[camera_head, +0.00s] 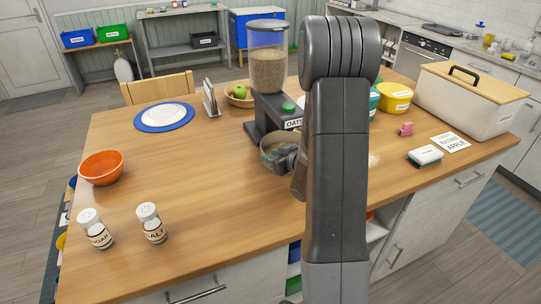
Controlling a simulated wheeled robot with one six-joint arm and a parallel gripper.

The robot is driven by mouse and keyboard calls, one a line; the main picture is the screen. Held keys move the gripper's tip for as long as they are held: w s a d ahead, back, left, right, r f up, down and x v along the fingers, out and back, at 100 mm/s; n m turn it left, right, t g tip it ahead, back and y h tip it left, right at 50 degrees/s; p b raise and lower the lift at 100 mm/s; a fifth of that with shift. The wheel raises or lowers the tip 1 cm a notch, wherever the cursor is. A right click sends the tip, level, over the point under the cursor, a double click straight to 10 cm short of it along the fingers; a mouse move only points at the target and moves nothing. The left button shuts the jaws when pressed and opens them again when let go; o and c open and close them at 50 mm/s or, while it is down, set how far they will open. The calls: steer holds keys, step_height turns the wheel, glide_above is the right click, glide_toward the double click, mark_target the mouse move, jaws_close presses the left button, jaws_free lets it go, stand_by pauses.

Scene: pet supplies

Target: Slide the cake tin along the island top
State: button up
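A round yellow lidded tin (395,98) with a label stands on the island top, right of my arm. It may be the cake tin; its label is too small to read. A teal round container (374,101) is beside it, partly hidden by my arm. My upright grey arm covers the middle of the view and hides part of the island top. My gripper is not clearly visible; its fingers are hidden behind the arm. A grey rounded part, perhaps of my wrist, shows at the arm's left side near a bowl (268,150).
The wooden island top (200,190) is clear at left centre. An orange bowl (101,167) and two shakers (152,223) stand at left. An oats dispenser (268,70) stands behind the bowl. A cream bin (462,104), pink item (405,129) and white block (425,155) are at right.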

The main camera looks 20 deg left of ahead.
steer(key=shift+w+a+f, duration=0.2)
steer(key=shift+a, duration=0.3)
jaws_close()
